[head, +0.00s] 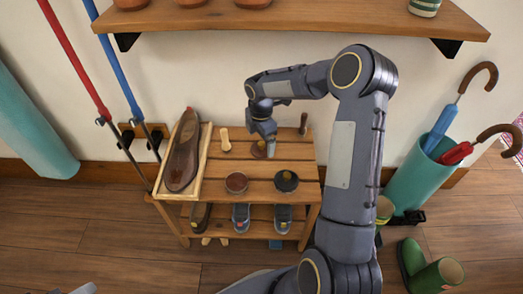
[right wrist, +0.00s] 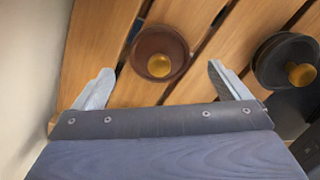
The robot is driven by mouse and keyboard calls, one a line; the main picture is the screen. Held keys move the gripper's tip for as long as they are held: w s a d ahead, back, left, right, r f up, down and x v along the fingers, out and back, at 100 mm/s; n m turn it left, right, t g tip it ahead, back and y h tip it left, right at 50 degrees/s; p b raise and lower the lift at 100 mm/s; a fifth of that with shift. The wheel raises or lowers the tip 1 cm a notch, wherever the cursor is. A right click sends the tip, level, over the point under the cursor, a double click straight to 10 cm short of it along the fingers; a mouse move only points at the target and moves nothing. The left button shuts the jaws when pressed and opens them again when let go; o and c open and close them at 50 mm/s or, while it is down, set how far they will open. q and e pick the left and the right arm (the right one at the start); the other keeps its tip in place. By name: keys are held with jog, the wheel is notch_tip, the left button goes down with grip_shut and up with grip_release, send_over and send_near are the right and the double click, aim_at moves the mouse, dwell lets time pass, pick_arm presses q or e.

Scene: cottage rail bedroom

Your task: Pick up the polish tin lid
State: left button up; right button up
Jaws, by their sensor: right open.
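The brown round polish tin lid (head: 258,150) with a yellow knob lies on the slatted top of the wooden shoe rack, partly hidden by my gripper in the head view. In the right wrist view the lid (right wrist: 146,42) lies just ahead of the fingertips, centred between them. My right gripper (head: 265,139) is open and empty close above the lid; its two fingers spread in the right wrist view (right wrist: 160,82). An uncovered-looking tin with reddish-brown contents (head: 236,183) stands nearer the front of the rack top.
A black round tin with a yellow knob (head: 286,181) sits front right of the lid; it also shows in the wrist view (right wrist: 268,72). A wooden tray (head: 204,160) holds a brown shoe. Small wooden pieces (head: 225,140) stand near the back. A wall shelf (head: 290,18) hangs above.

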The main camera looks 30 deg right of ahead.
notch_tip(320, 180, down, 3)
jog(key=shift+r+b, duration=0.1)
jog(key=shift+b, duration=0.25)
jog(key=c, duration=1)
